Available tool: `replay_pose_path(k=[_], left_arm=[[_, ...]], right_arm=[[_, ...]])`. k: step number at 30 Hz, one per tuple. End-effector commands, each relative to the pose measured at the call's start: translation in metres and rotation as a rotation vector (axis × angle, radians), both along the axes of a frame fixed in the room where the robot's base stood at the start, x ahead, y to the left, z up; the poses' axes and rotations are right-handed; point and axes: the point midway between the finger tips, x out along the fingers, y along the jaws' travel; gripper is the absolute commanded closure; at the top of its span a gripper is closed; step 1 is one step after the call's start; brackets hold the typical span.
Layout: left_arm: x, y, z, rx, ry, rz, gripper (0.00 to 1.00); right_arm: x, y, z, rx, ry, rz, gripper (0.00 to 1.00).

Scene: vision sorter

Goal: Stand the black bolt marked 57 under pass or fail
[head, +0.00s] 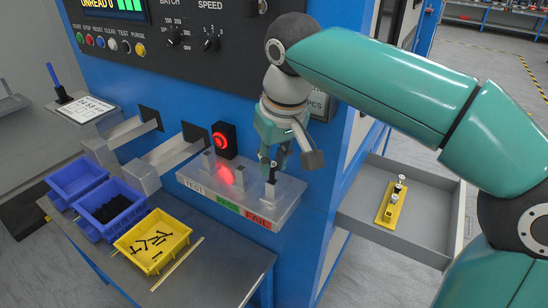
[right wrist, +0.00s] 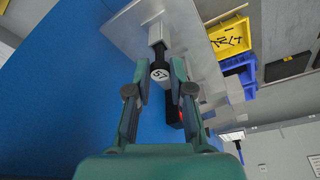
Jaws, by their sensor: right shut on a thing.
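The black bolt marked 57 (right wrist: 159,74) shows its white numbered head between the fingers of my right gripper (right wrist: 160,88) in the right wrist view. In the head view my right gripper (head: 272,160) points down over the post at the red FAIL label (head: 257,221), shut on the bolt. The bolt is upright, its lower end at or just above that post; the fingers partly hide it, so I cannot tell whether it is seated. The grey stand (head: 215,192) also has posts at TEST and at the green PASS label (head: 228,206). My left gripper is not in view.
A red lit sensor (head: 221,141) stands behind the stand. Blue bins (head: 77,178) and a yellow bin (head: 152,258) with black bolts are at the left. An open drawer (head: 420,245) at the right holds a yellow holder (head: 388,214) with white-topped pieces.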

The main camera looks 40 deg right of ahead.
Motion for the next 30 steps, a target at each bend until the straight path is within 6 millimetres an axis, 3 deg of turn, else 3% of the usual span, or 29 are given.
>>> replay_pose_path(k=[30], left_arm=[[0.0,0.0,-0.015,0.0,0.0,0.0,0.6]], right_arm=[[0.0,0.0,-0.02,0.0,-0.001,0.0,1.0]])
